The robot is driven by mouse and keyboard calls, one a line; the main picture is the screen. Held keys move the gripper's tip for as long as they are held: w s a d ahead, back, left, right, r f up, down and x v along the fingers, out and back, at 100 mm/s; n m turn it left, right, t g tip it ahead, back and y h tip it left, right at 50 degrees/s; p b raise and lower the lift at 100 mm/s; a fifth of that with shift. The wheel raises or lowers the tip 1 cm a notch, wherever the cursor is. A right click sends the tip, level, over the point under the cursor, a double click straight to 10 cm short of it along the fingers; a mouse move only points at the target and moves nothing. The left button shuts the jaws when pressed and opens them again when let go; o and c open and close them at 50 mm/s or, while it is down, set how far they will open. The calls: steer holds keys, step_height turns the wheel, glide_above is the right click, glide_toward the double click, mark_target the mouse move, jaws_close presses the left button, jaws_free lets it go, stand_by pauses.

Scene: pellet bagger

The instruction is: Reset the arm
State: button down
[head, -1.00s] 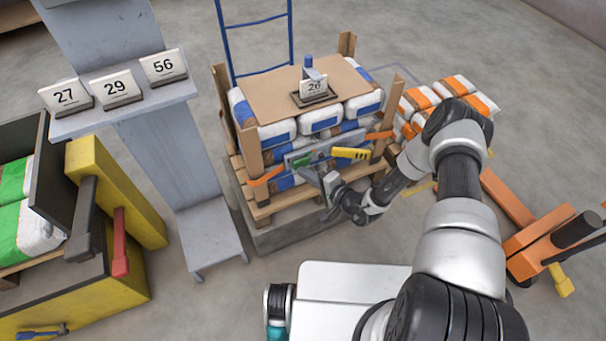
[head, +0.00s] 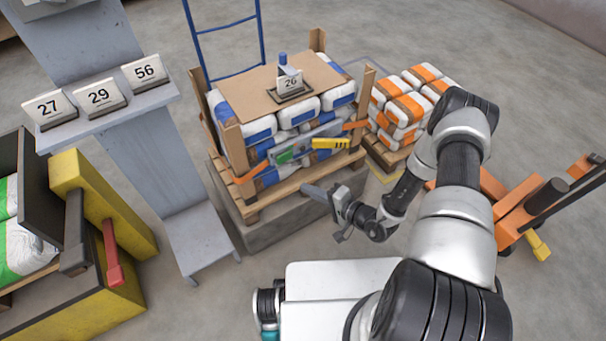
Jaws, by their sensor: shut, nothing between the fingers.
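My gripper (head: 322,197) is at the end of my arm, in front of the right part of the pallet of blue-and-white bags (head: 262,123). It is shut and holds nothing. It appears apart from the load, though the exact gap is hard to judge. My arm reaches in from the lower right and bends down toward the pallet. A grey strap tool (head: 300,142) with a green part and a yellow handle lies across the front of the bags, with orange ends at the corner boards.
Cards 27, 29 and 56 stand on a grey stand (head: 150,110) at left. A yellow machine (head: 100,205) is further left. Orange-and-white bags (head: 410,100) and an orange pallet jack (head: 520,210) are at right.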

steer(key=shift+s, duration=0.15)
steer(key=s+a+r+n+g+y, duration=0.15)
steer(key=r+n+g, duration=0.3)
steer(key=r, duration=0.85)
steer(key=s+a+r+n+g, duration=0.25)
steer(key=r+n+g, duration=0.2)
steer(key=r, duration=0.95)
steer(key=s+d+r+t+h, duration=0.2)
steer(key=s+d+r+h, duration=0.5)
steer(key=r, duration=0.4)
steer(key=s+d+r+t+h, duration=0.3)
steer(key=s+d+r+h, duration=0.3)
steer(key=s+r, duration=0.4)
step_height(320, 180, up, 18)
steer(key=w+p, duration=0.1)
steer(key=p, duration=1.7)
steer(key=shift+d+r+y, duration=0.15)
steer(key=shift+d+y, duration=0.3)
